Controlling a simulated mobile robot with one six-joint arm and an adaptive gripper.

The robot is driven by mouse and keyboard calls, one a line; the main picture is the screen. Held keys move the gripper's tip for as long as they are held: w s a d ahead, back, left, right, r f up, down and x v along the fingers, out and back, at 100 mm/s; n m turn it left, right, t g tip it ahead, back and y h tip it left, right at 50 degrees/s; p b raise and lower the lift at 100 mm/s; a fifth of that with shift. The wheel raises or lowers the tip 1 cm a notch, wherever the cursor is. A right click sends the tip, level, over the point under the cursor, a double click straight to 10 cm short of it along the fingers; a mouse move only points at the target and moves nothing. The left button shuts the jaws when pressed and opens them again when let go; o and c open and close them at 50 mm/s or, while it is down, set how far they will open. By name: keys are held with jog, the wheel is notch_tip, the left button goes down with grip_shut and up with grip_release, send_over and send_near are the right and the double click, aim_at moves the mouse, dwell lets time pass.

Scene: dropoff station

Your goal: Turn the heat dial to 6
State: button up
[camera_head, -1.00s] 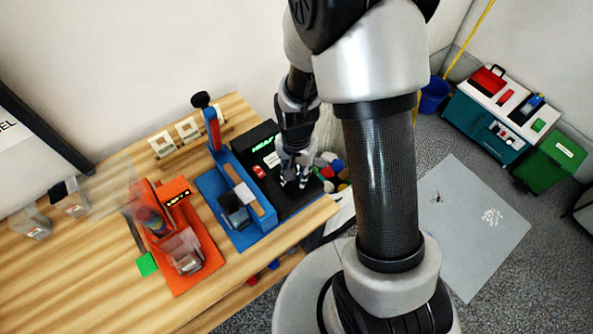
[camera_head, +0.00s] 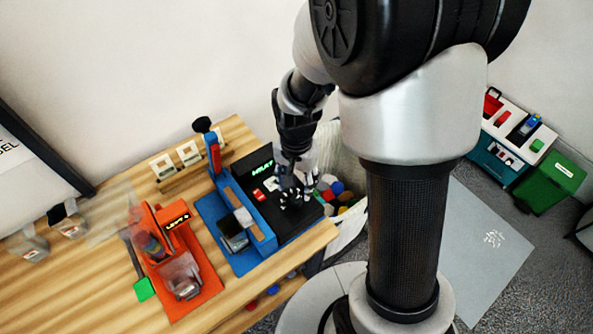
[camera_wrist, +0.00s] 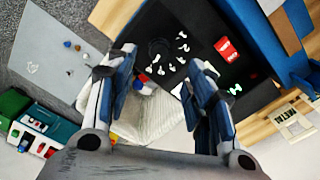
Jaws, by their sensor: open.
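The heat dial (camera_wrist: 158,48) looks like a dark round shape on a black panel (camera_wrist: 197,20) in the wrist view, with white marks curving beside it. I cannot read the marks or the dial's setting. In the head view the same black panel (camera_head: 246,163) lies at the table's right end, and my gripper hides the dial. My gripper (camera_head: 291,190) is over the panel's right part. In the wrist view my gripper (camera_wrist: 160,62) is open, its two fingers apart and empty, with the dial between and beyond the tips. Contact cannot be told.
A red label (camera_wrist: 226,49) and a green display (camera_head: 262,167) are on the panel. A blue press-like fixture (camera_head: 232,205) stands left of it, then an orange fixture (camera_head: 180,262). A white bag of colourful pieces (camera_head: 347,190) hangs off the table's right end.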

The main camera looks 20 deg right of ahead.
notch_tip(320, 180, up, 5)
dwell(0.7)
